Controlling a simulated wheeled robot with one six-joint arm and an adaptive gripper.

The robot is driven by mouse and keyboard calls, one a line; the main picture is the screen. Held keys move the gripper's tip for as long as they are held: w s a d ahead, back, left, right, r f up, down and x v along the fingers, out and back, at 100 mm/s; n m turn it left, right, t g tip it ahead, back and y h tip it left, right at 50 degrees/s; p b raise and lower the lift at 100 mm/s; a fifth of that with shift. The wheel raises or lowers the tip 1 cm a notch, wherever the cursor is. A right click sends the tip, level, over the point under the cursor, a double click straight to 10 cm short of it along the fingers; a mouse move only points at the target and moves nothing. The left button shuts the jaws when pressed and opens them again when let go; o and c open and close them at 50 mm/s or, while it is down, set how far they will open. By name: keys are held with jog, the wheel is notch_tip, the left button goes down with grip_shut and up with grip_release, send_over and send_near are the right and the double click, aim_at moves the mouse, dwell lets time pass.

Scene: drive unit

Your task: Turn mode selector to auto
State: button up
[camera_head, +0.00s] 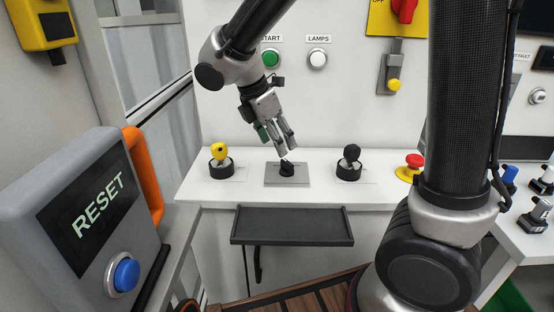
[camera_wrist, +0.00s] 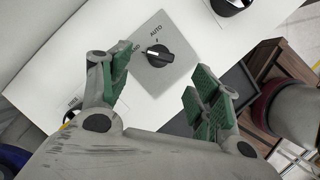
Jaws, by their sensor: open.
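The mode selector (camera_head: 287,168) is a black rotary knob on a square grey plate (camera_head: 300,180) on the white console. In the wrist view the selector knob (camera_wrist: 168,60) carries a white mark that points left, to a label ending in "ND" that my left finger partly hides. AUTO is printed on the plate above the knob. My gripper (camera_head: 284,150) is just above the knob, pointing down. In the wrist view its green-padded fingers (camera_wrist: 160,78) are spread apart, and the knob appears in the gap, slightly beyond the tips. Contact cannot be seen.
A yellow key-like switch (camera_head: 219,151) stands left of the plate and a black one (camera_head: 350,153) right of it. A red mushroom button (camera_head: 414,160) is farther right. A dark shelf (camera_head: 291,228) juts out below the console. A RESET box (camera_head: 92,208) stands front left.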

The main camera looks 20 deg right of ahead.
aim_at(287, 161)
jog(key=x, duration=0.8)
jog(key=shift+r, duration=0.1)
jog(key=shift+c, duration=0.3)
jog(key=c, duration=0.9)
